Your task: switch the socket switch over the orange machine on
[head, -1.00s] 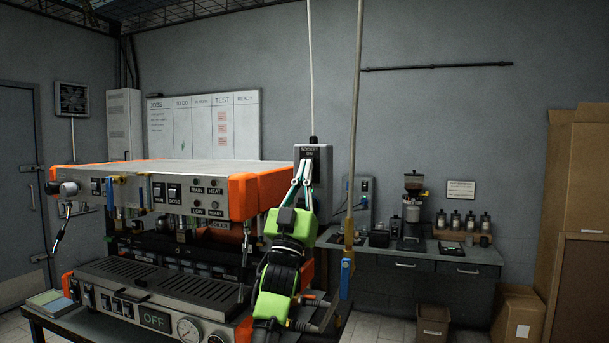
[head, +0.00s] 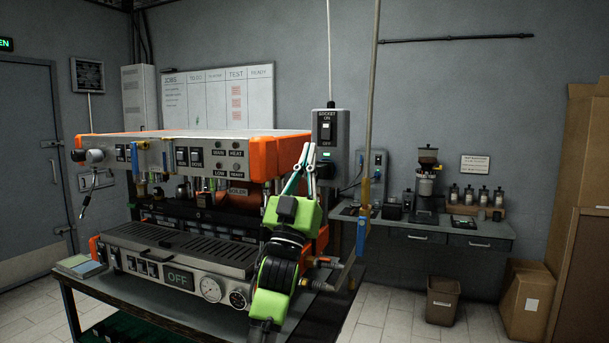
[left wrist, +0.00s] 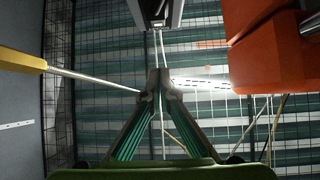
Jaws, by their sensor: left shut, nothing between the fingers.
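The socket box (head: 330,141) is a grey box hanging on a white cord just right of the orange machine's top corner. It is labelled SOCKET, ON and OFF, and its dark rocker switch (head: 327,131) shows uncovered. A small green glow shows low on the box. The rocker's position is too small to tell. The orange machine (head: 262,158) has a display reading OFF. My left gripper (head: 307,147) is shut and empty, its tips just left of the box's lower part; contact cannot be told. It also shows in the left wrist view (left wrist: 158,74). My right gripper is out of view.
A yellow-handled rod (head: 365,192) hangs right of my left gripper. The machine stands on a table (head: 70,295). A counter (head: 480,231) with a grinder (head: 427,172) is behind at right. Floor at right is clear before a bin (head: 442,300).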

